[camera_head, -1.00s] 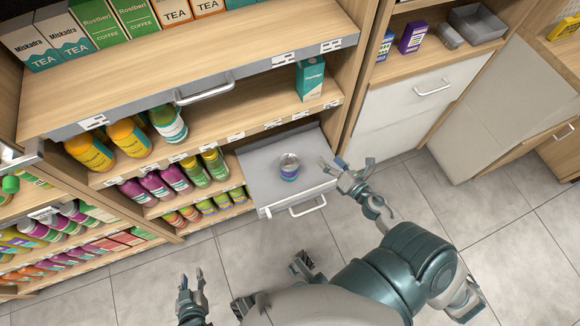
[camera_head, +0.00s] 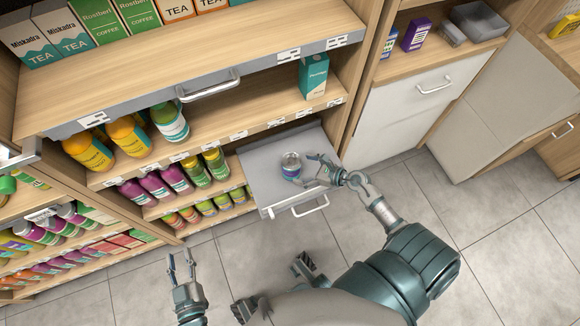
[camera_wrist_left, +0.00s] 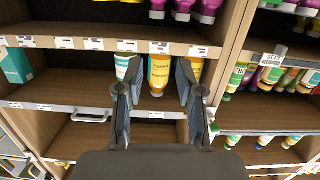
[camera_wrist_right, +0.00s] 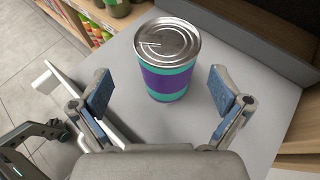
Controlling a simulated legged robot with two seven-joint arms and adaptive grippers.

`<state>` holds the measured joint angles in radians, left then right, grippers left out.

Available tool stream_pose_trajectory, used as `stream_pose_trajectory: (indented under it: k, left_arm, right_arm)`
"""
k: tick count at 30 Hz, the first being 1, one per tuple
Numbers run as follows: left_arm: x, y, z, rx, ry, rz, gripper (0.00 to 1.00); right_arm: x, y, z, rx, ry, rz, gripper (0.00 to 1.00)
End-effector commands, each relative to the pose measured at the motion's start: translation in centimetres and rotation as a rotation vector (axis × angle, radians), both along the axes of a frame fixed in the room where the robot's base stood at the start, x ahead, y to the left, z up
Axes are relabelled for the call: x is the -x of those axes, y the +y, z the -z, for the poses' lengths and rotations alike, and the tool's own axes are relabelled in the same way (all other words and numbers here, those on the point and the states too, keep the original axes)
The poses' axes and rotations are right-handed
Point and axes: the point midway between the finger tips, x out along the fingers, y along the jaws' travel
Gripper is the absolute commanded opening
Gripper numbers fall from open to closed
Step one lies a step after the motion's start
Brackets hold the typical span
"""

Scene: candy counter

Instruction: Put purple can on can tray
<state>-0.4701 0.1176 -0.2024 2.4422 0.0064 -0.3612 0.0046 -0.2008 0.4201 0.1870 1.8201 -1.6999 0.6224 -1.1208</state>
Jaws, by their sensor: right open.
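A can with a silver lid and a purple band between teal bands, the purple can (camera_head: 291,165), stands upright on a grey pull-out tray (camera_head: 262,172) with a handle. In the right wrist view the can (camera_wrist_right: 167,80) stands just ahead of my right gripper (camera_wrist_right: 168,92), between the lines of its spread fingers and apart from both. My right gripper (camera_head: 306,172) is open and beside the can in the head view. My left gripper (camera_head: 180,265) is open and empty over the floor. In the left wrist view my left gripper (camera_wrist_left: 157,82) faces the shelves.
Shelves at the left hold orange bottles (camera_head: 88,150), purple bottles (camera_head: 155,185) and green ones. A teal carton (camera_head: 313,75) stands on the shelf above the tray. A purple box (camera_head: 416,35) and a grey bin (camera_head: 478,20) sit at the upper right. The tray around the can is bare.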

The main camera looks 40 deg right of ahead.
Motion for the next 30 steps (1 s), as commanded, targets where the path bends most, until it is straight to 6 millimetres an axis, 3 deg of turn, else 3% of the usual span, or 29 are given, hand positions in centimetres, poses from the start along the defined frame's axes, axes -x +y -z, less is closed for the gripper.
stream_pose_trajectory:
  k: [5,12,21,23,30]
  left_arm:
    - [-0.2,-0.4,-0.6,0.011,-0.045,0.000,0.37]
    - [-0.5,-0.7,-2.5,0.053,-0.186,0.001,0.37]
    - [-0.5,-0.6,-3.2,0.063,-0.217,0.001,0.37]
    - [-0.5,-0.6,-3.2,0.063,-0.217,0.001,0.37]
    - [-0.6,-0.8,-3.1,0.061,-0.215,0.001,0.37]
  right_arm:
    - [-1.2,0.3,0.6,-0.005,0.000,0.001,1.00]
    - [-4.5,1.5,2.0,-0.005,0.002,0.000,1.00]
    - [-5.0,1.9,1.9,-0.001,-0.001,-0.001,1.00]
    - [-5.0,1.9,2.0,-0.001,-0.001,-0.001,0.90]
    - [-5.0,1.8,2.0,-0.004,0.000,-0.001,0.30]
